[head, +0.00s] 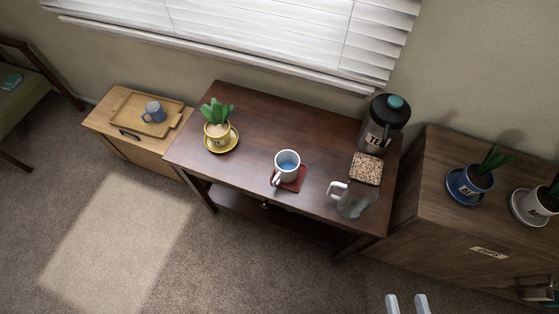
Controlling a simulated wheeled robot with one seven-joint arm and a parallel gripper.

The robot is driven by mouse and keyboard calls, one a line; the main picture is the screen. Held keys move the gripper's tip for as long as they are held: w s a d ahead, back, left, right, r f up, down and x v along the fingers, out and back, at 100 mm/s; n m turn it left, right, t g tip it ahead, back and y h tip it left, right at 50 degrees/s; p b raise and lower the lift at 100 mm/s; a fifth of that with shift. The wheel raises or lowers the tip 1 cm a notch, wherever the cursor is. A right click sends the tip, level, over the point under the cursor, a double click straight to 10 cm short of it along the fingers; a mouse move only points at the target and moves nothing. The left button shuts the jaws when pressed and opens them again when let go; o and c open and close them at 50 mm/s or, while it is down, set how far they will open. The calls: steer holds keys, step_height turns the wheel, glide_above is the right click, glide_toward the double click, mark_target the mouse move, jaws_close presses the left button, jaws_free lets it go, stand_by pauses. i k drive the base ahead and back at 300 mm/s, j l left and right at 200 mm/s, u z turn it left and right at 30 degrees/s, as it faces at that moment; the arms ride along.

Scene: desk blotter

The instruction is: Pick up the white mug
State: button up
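The white mug (287,163) stands upright on a dark red coaster (299,182) near the front middle of the dark wooden desk (258,128). Its inside looks blue, and its handle points to the lower left. My gripper (407,304) shows at the bottom edge, in front of the desk and well apart from the mug. Its two pale fingertips are spread with a gap between them, and nothing shows between them.
A glass pitcher (353,203) stands right of the mug, near the front edge. Behind it are a cork-like square (366,168) and a dark canister (381,123). A yellow potted plant (217,132) stands left. Cabinets flank the desk; open carpet (225,265) lies in front.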

mark_target(288, 162)
steer(key=u, duration=1.45)
steer(key=l+u, duration=0.35)
steer(key=l, duration=0.45)
steer(key=k+l+u, duration=0.15)
steer(key=l+u, duration=0.2)
steer(key=l, duration=0.45)
